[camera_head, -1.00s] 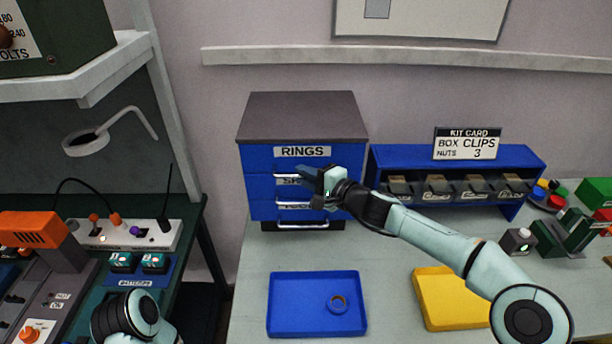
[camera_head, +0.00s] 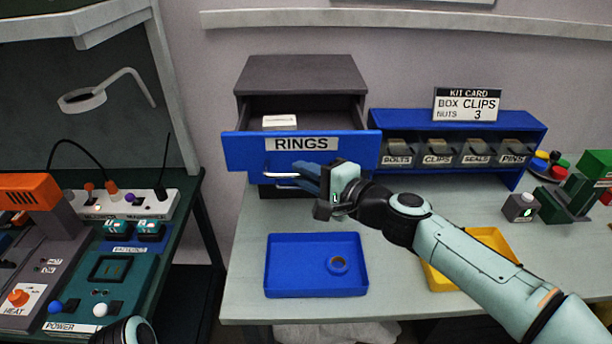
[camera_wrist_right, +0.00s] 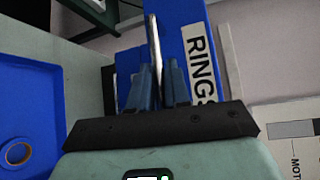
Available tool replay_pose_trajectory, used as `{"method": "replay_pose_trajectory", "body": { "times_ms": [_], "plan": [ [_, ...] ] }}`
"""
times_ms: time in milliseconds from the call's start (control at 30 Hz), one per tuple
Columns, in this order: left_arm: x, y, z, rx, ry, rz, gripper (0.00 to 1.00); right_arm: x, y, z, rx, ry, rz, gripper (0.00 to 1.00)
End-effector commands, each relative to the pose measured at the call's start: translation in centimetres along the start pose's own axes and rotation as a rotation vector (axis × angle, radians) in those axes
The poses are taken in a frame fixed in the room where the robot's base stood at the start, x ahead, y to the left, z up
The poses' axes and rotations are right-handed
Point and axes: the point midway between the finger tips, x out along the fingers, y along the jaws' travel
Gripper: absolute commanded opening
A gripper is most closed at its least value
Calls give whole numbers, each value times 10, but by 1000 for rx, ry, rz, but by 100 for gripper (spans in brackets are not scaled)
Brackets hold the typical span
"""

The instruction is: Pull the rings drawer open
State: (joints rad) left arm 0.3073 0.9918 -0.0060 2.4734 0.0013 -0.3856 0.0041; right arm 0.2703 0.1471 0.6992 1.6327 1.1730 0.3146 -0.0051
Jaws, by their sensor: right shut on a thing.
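My right gripper (camera_head: 308,178) is at the drawer front, just below the label. In the right wrist view its fingers (camera_wrist_right: 158,88) are shut on the drawer's metal handle (camera_wrist_right: 153,45). The lower drawers are mostly hidden behind the open drawer and my arm. My left gripper is not in view.
A blue tray (camera_head: 287,288) with a ring (camera_head: 337,265) lies on the table in front of the cabinet. A yellow tray (camera_head: 432,284) is partly behind my right arm. A blue bin rack (camera_head: 405,118) stands right of the cabinet. Free table lies around the blue tray.

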Motion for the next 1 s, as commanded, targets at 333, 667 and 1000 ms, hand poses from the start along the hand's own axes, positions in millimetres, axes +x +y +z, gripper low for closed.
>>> {"method": "replay_pose_trajectory", "body": {
  "times_ms": [333, 667, 1000],
  "plan": [
    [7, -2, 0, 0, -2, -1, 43, -6, 1, 6, -1, 0, -1, 0],
    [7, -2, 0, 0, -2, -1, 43, -6, 1, 6, -1, 0, -1, 35],
    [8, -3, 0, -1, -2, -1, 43, -8, 1, 5, -1, 1, -1, 35]
  ]
}}
